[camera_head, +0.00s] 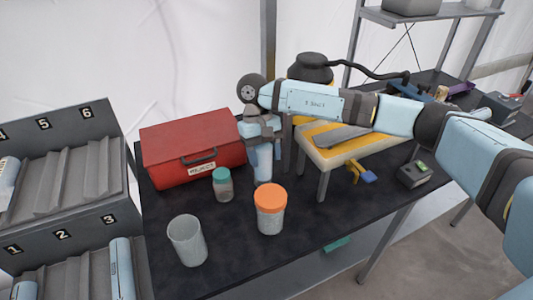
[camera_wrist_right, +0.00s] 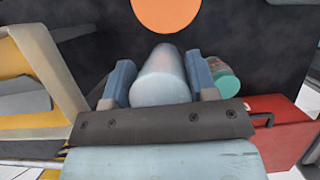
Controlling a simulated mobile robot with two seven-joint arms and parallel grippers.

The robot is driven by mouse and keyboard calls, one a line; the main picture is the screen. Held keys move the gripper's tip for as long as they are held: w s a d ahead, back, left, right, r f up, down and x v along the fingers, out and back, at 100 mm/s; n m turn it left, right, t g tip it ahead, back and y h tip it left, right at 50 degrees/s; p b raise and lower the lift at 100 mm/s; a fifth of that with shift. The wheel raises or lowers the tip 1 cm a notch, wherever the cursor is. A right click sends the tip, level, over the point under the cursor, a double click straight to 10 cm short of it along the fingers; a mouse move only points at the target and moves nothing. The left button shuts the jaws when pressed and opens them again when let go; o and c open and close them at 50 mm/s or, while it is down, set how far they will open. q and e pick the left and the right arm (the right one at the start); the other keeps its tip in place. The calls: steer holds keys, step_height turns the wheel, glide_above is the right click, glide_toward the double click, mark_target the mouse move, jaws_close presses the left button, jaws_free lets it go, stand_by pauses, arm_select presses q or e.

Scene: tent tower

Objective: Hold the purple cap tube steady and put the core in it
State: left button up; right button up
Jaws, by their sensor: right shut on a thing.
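My right gripper (camera_head: 263,158) is shut on a pale grey-blue cylinder (camera_head: 263,172), held upright just above or on the dark table between the red toolbox and the orange-lidded jar. In the right wrist view the gripper's two blue fingers (camera_wrist_right: 160,82) flank the cylinder (camera_wrist_right: 160,72). I cannot tell whether this cylinder is the core or a tube, and no purple cap shows on it. A small purple thing (camera_head: 460,88) lies far back at the right; I cannot tell what it is. My left gripper is not in view.
A red toolbox (camera_head: 190,140), teal-lidded jar (camera_head: 223,187), orange-lidded jar (camera_head: 270,212) and grey open cup (camera_head: 187,241) stand on the dark table (camera_head: 315,222). A yellow-topped stand (camera_head: 345,150) is right of the gripper. Numbered racks (camera_head: 70,225) at left hold pale cylinders (camera_head: 121,268).

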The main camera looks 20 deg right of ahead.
steer(key=s+a+r+m+y, duration=0.1)
steer(key=s+a+r+m, duration=0.15)
steer(key=a, duration=0.55)
steer(key=s+a+r+m, duration=0.1)
steer(key=s+a+r, duration=0.2)
steer(key=a, duration=0.5)
steer(key=s+a+r+m+y, duration=0.1)
steer(key=s+a+r+m, duration=0.15)
steer(key=a, duration=0.55)
steer(key=shift+t, duration=0.3)
step_height(320, 180, down, 4)
steer(key=shift+w+f, duration=0.1)
steer(key=shift+w, duration=0.05)
